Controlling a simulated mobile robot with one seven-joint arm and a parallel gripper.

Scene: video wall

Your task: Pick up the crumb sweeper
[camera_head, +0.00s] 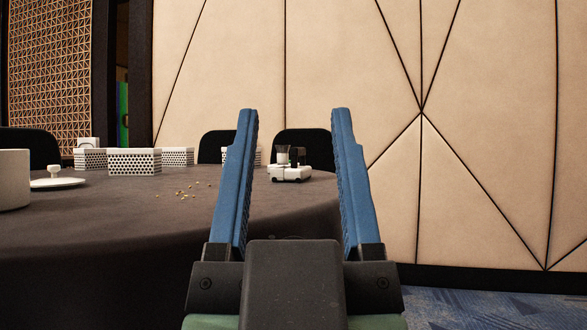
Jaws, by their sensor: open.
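My gripper (294,112) is open and empty, with its two blue fingers pointing up and forward in the head view. A small white wheeled device (289,174), probably the crumb sweeper, sits on the dark table (130,225) near its right edge. It has dark and clear parts on top. In the picture it shows between my fingers, farther off, and nothing touches it. Several small crumbs (182,194) lie on the table to the left of my left finger.
White perforated boxes (134,162) stand along the table's far side; one is partly hidden by my left finger. A white pot (14,179) and a lid (56,181) are at the left. Dark chairs (303,142) stand behind. A panelled wall (490,120) and blue carpet (480,308) are at the right.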

